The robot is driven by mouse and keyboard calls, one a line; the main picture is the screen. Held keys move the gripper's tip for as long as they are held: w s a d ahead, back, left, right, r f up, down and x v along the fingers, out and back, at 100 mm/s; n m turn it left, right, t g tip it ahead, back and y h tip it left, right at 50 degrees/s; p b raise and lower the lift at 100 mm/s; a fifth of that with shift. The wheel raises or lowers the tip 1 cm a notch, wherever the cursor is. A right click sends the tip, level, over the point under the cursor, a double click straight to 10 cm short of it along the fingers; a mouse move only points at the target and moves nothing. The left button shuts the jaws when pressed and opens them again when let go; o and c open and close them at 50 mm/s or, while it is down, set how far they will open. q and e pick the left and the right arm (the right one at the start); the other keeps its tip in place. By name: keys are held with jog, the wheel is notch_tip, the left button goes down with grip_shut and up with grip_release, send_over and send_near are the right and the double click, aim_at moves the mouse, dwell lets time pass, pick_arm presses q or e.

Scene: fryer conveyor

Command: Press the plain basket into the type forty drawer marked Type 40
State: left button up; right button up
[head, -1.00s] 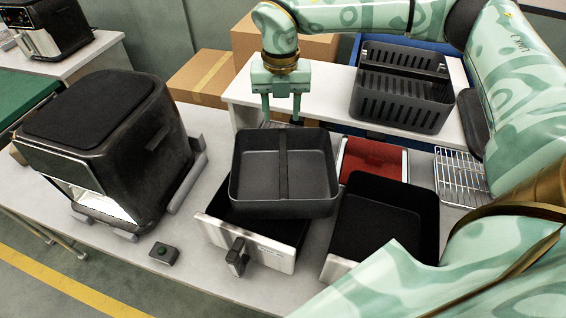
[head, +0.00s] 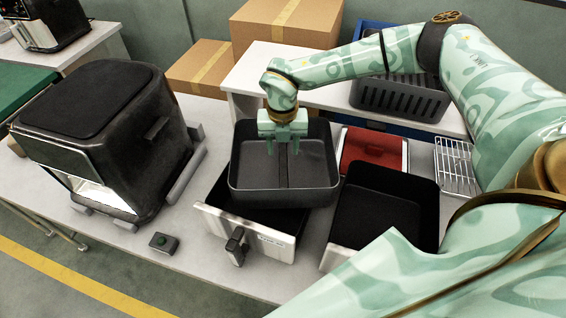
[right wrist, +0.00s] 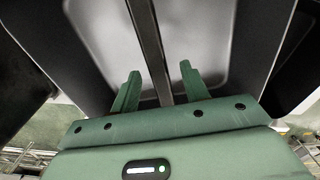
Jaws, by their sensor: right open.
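The plain basket (head: 250,188) is dark grey with solid walls and a central divider. It sits on top of an open drawer (head: 215,222) with a metal front and black handle, its rim well above the drawer's. The drawer's label is too small to read surely. My right gripper (head: 282,148) is open and empty, pointing down inside the basket's outline, one finger on each side of the divider. The right wrist view shows the open fingers (right wrist: 160,75) either side of the divider (right wrist: 150,45), apart from it. My left gripper is not in view.
A second open black drawer (head: 385,215) stands to the right. Behind it are a red tray (head: 373,152) and a wire rack (head: 455,168). A slotted basket (head: 400,98) is on the back shelf. A black fryer (head: 105,140) and green-button box (head: 164,242) are left.

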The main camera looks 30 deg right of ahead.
grip_shut()
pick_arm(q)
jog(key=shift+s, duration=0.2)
pick_arm(e)
jog(key=shift+r, duration=0.1)
